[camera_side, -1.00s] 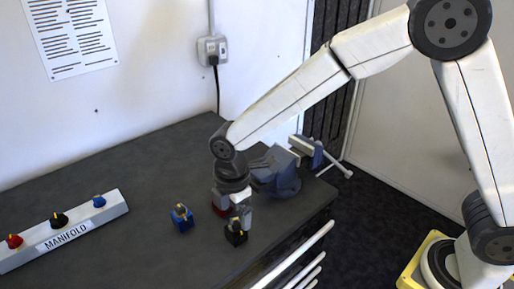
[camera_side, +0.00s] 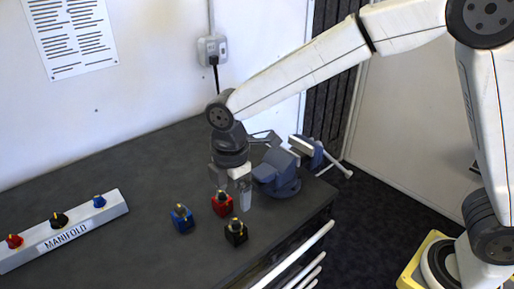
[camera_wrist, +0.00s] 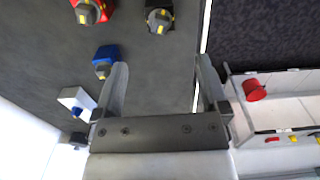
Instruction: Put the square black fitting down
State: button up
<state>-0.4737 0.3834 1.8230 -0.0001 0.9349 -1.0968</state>
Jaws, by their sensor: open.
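The square black fitting (camera_side: 236,233) stands upright on the dark bench top, near its front edge, with a grey and yellow top piece. It also shows in the wrist view (camera_wrist: 159,16), at the top. My gripper (camera_side: 234,190) is open and empty, above the bench and apart from the fitting. In the wrist view, its two fingers (camera_wrist: 162,64) are spread wide with only bare bench between their tips.
A red fitting (camera_side: 222,205) and a blue fitting (camera_side: 182,220) stand to the left of the black one. A blue-grey vise (camera_side: 277,176) is close right of my gripper.

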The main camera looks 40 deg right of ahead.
jog(key=shift+d, duration=0.15)
jog(key=s+d+f+m+t, duration=0.1)
jog(key=s+d+f+m, duration=0.1)
jog(key=s+d+m, duration=0.3)
jog(key=s+d+f+m+t, duration=0.1)
jog(key=s+d+f+m, duration=0.2)
jog(key=d+m, duration=1)
jog(key=s+d, duration=0.1)
jog(key=s, duration=0.2)
jog(key=shift+d+t, duration=0.3)
jog(key=shift+d, duration=0.05)
jog(key=shift+w+f, duration=0.1)
